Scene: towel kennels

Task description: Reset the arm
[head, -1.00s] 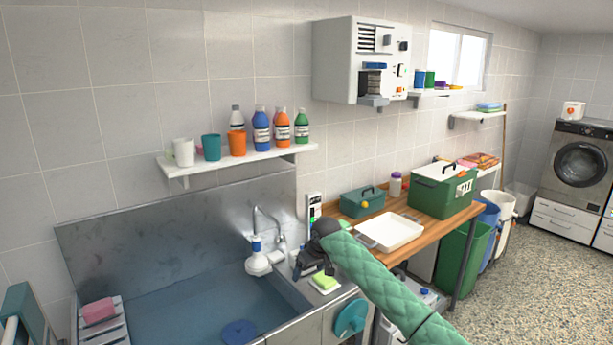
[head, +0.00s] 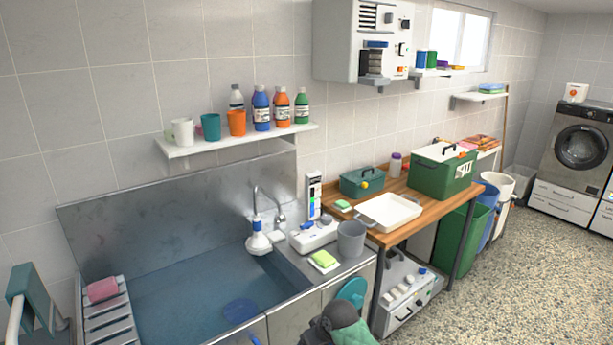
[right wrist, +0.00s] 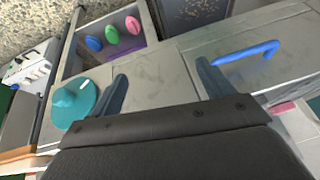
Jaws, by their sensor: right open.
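My right arm shows at the bottom of the head view, its dark wrist part (head: 335,318) and green quilted sleeve low in front of the sink counter. The gripper's fingers are not clear there. In the right wrist view the right gripper (right wrist: 162,88) is open, its two dark fingers wide apart with nothing between them. Behind them is a grey metal surface. My left gripper is not in view.
A grey cup (head: 351,240) stands on the counter beside a green sponge (head: 324,258). A teal round object (right wrist: 74,103), a blue handle (right wrist: 245,53) and an open compartment with coloured pieces (right wrist: 113,36) lie around the gripper. The floor at right is clear.

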